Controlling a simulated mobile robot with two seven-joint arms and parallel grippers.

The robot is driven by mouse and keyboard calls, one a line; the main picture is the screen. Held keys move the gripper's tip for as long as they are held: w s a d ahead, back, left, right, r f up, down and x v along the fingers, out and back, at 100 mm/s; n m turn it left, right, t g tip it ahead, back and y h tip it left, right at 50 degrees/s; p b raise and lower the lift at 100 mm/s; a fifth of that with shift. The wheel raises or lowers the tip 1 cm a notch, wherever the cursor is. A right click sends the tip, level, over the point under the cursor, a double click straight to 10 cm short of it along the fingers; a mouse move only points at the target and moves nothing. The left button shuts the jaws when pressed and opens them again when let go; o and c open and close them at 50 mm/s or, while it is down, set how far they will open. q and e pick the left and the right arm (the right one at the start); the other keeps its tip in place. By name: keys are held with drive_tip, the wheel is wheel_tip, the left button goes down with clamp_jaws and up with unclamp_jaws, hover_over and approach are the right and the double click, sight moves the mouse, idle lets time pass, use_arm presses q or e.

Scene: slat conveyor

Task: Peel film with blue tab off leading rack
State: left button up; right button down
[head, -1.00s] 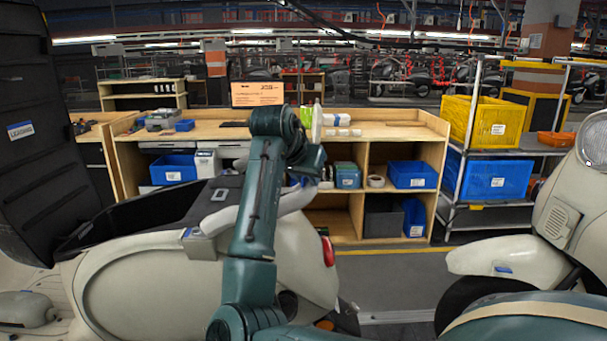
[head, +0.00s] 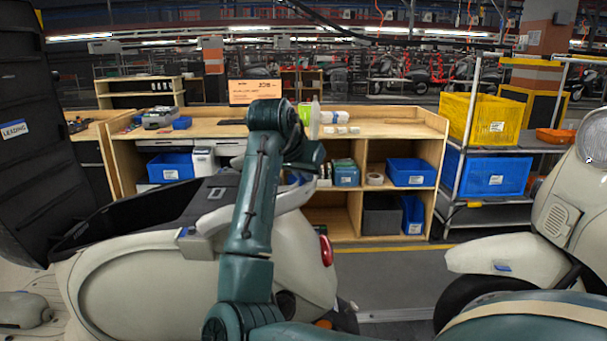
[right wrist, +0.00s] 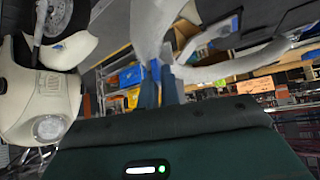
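The leading scooter (head: 130,285) fills the left, with a black case marked LEADING (head: 14,130) above it. Its pale grey rack (head: 212,222) stands behind the seat; my right forearm hides part of it. A small blue patch (head: 184,232) shows at the rack's left end. Another bit of blue is half hidden by my right wrist. I cannot make out a film edge. My right gripper (right wrist: 160,82) points at the pale rack tubes (right wrist: 225,69) in the right wrist view. Its dark fingers look close together; their grip is unclear. My left gripper is out of view.
A second pale scooter (head: 560,225) stands at the right, with a blue mark on its fender. Behind are a wooden workbench (head: 385,131) with blue bins (head: 411,173) and a cart with a yellow crate (head: 483,118). Clear floor lies between the scooters.

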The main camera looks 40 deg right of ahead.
wheel_tip(320, 180, up, 6)
drive_tip(key=s+a, duration=0.2)
drive_tip(key=shift+s+f, duration=0.25)
drive_tip(key=s+a+r, duration=0.2)
drive_tip(key=s+r, duration=0.1)
drive_tip(key=r, duration=0.4)
drive_tip(key=shift+a, duration=0.35)
idle(0.5)
wheel_tip(320, 180, up, 6)
drive_tip(key=s+a, duration=0.2)
drive_tip(key=shift+s+a+r, duration=0.2)
drive_tip(key=shift+s, duration=0.2)
idle(0.3)
